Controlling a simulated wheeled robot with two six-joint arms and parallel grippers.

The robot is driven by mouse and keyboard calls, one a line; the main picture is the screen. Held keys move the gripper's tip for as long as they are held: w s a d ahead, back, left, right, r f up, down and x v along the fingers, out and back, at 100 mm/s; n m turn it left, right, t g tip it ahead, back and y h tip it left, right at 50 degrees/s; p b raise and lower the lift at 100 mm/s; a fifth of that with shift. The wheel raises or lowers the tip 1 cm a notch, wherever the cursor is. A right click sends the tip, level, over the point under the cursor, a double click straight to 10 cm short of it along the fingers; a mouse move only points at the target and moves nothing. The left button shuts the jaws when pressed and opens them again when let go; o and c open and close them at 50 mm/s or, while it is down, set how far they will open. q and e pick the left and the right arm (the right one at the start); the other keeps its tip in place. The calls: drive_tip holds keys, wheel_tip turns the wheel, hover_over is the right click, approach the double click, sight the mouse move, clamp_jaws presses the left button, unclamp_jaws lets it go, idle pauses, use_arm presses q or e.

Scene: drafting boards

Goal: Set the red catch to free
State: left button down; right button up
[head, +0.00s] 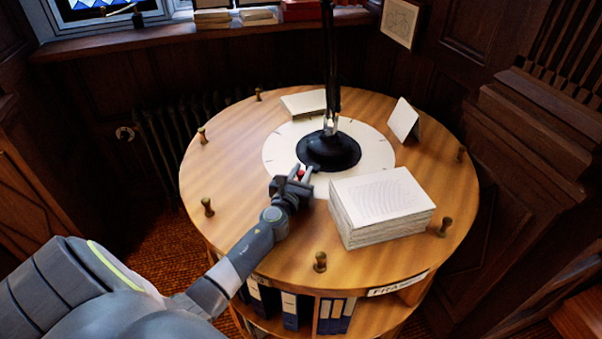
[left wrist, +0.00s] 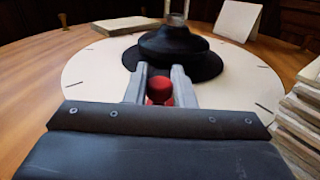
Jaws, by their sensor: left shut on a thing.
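The red catch (left wrist: 160,90) is a small red knob on the pale round disc (left wrist: 90,75) at the middle of the round table. In the left wrist view it sits between the fingers of my left gripper (left wrist: 159,88), which is shut on it. In the head view the gripper (head: 304,174) reaches in from the lower left, and only a bit of the red catch (head: 301,174) shows between the fingers. The black lamp base (head: 328,152) stands just beyond the catch. My right gripper is in neither view. Whether the catch is set or free cannot be told.
A thick stack of paper (head: 382,205) stands right of my left gripper. Several brass knobs (head: 320,262) stand around the rim of the table (head: 235,170). The table's left side is mostly clear.

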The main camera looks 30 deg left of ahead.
sight(304, 171)
use_arm(q)
drive_tip(key=shift+b+x, duration=0.35)
drive_tip(key=shift+x, duration=1.2)
drive_tip(key=shift+d+r, duration=0.1)
drive_tip(key=shift+d, duration=0.15)
drive_tip(key=c, duration=1.6)
unclamp_jaws()
drive_tip(key=o, duration=0.4)
drive_tip(key=shift+w, duration=0.15)
drive_tip(key=shift+c, duration=0.2)
drive_tip(key=shift+s, duration=0.35)
drive_tip(key=v, duration=1.6)
drive_tip(key=shift+s+d+p, duration=0.2)
drive_tip(key=shift+s+p, duration=0.15)
drive_tip(key=shift+p, duration=0.05)
